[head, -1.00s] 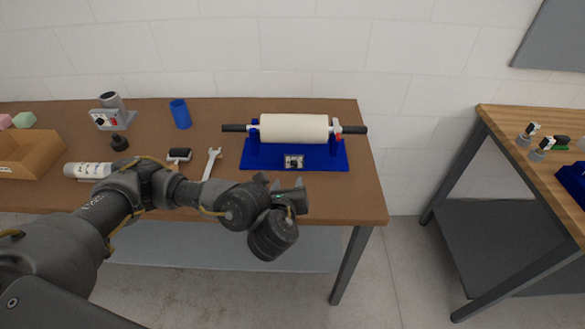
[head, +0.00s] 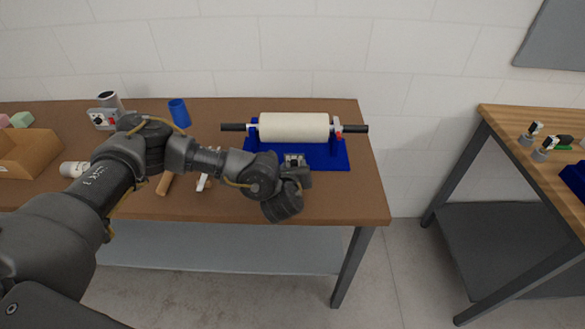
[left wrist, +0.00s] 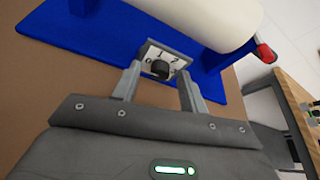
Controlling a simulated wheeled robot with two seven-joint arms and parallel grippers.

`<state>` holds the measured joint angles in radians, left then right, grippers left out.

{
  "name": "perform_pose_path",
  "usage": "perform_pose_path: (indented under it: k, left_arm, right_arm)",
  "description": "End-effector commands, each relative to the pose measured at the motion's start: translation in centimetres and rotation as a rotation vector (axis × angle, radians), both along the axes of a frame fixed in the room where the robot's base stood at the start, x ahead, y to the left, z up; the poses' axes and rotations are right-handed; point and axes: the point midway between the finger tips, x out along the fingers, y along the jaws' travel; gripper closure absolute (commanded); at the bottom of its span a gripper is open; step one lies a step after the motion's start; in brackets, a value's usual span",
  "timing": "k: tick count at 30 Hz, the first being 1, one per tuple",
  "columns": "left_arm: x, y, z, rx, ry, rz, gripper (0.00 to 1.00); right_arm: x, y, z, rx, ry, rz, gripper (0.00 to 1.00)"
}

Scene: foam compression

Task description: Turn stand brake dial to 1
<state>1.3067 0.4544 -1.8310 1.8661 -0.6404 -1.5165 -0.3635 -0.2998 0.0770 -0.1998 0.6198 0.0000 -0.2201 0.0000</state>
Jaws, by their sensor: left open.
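The blue stand (head: 330,160) holds a cream roll (head: 293,127) near the right end of the brown table. In the left wrist view the brake dial (left wrist: 160,70) is a dark knob on a grey plate marked 1 and 2, on the front of the stand (left wrist: 85,40). My left gripper (left wrist: 155,85) is open, its two fingers to either side of the dial and a little in front of it. I cannot tell whether they touch it. In the head view my left gripper (head: 294,165) covers most of the dial plate. My right gripper is not in view.
A blue cup (head: 179,113), a grey device (head: 103,118) and a cardboard box (head: 28,152) stand to the left. A second table (head: 545,125) is at right, across a gap.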

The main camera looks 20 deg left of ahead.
Motion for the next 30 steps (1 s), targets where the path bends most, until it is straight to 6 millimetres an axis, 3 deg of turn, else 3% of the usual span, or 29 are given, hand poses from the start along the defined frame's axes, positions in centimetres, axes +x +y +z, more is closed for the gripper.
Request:
perform_pose_path:
  k: [2, 12, 20, 30]
  left_arm:
    - [0.0, 0.0, 0.0, 0.0, 0.0, 0.0, 0.57]
    - [0.0, 0.0, 0.0, 0.0, 0.0, 0.0, 1.0]
    - [0.0, 0.0, 0.1, 0.023, 0.007, 0.0, 1.0]
    - [0.0, -0.3, 0.5, 0.213, 0.057, 0.002, 1.0]
  right_arm:
    - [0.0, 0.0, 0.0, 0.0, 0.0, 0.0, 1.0]
    - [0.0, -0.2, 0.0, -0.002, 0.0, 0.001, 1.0]
    - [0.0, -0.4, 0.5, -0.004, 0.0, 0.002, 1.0]
    - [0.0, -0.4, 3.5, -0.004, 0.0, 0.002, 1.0]
